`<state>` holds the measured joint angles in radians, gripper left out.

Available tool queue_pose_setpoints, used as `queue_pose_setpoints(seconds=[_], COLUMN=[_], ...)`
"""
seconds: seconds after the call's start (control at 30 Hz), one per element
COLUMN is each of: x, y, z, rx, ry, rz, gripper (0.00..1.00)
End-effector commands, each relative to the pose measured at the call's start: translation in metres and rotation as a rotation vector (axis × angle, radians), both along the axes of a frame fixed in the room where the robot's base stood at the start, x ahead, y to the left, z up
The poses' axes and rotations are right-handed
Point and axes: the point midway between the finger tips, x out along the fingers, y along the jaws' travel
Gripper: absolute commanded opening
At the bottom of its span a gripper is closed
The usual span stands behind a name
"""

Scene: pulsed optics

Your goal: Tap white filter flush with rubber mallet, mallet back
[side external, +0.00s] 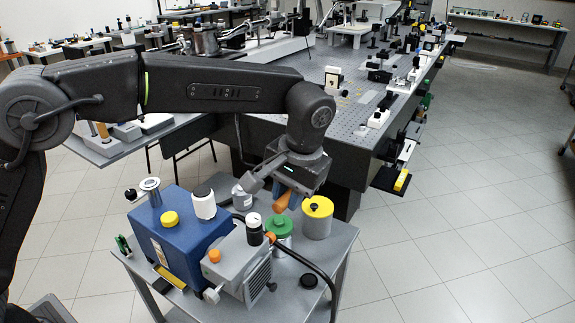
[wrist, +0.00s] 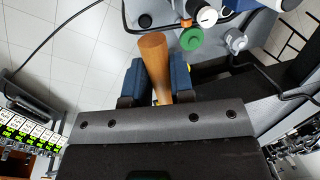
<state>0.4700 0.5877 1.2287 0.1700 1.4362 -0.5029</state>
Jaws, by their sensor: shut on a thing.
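My gripper (side external: 292,190) is above the right part of the grey cart, near the green-capped and yellow-capped canisters. Its blue fingers (wrist: 158,72) are shut on an orange-brown tapered handle (wrist: 152,46), which I take to be the mallet's; it also shows below the fingers in the side view (side external: 281,201). I cannot make out the mallet's head. A white cylinder with a black top (side external: 204,204), likely the white filter, stands on the blue box (side external: 178,238), left of my gripper and apart from it. I cannot tell whether it is seated flush.
A grey pump (side external: 240,262) with a black hose stands in front of the blue box. A green-capped canister (side external: 279,226) and a yellow-capped canister (side external: 317,218) crowd my gripper. The large optical table (side external: 345,122) is behind. Floor to the right is clear.

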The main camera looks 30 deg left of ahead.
Motion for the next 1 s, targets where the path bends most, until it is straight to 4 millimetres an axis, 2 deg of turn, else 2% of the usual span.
queue_pose_setpoints(seconds=[0.17,0.4,0.5,0.6,0.7,0.8,1.0], x=[-0.001,-0.001,-0.001,-0.001,0.000,0.000,0.001], y=[0.001,0.001,0.001,0.000,0.000,0.000,0.000], z=[-0.065,-0.179,-0.220,-0.253,-0.275,-0.288,-0.293], rx=[0.004,0.004,0.003,0.001,0.000,-0.001,-0.001], ry=[0.007,0.008,0.005,0.003,0.001,-0.001,-0.003], rz=[0.000,0.002,0.000,0.001,0.001,0.002,0.001], gripper=[0.00,0.00,0.00,0.00,0.00,0.00,0.00])
